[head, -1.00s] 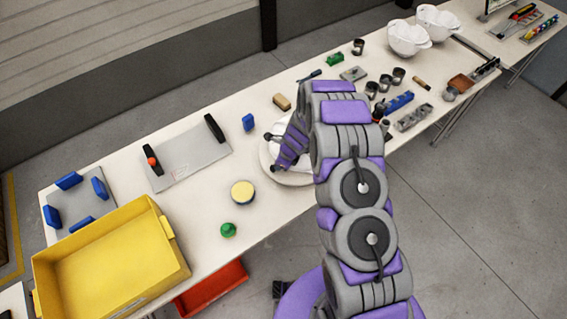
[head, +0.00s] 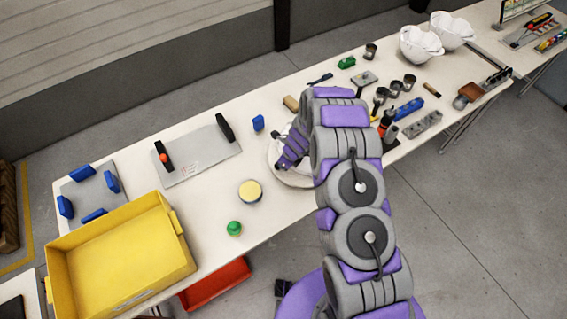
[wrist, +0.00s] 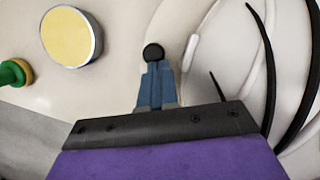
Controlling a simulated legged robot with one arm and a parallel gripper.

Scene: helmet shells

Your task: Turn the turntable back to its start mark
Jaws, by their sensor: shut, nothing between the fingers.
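The turntable (head: 272,158) is a pale round disc on the long table, largely hidden behind my arm in the head view. In the wrist view the turntable (wrist: 205,68) fills the right side, with a white curved shell and dark curved strips over it. My gripper (wrist: 157,66) has its blue-grey fingers together, with nothing between them. A small black round knob (wrist: 153,51) shows right at the fingertips, near the disc's left edge; I cannot tell whether they touch. No start mark is distinguishable.
A yellow-topped round tin (head: 250,190) and a green knob-shaped item (head: 234,228) stand left of the turntable. A grey plate (head: 195,160) and yellow bin (head: 120,262) lie farther left. Metal cups and tools crowd the right.

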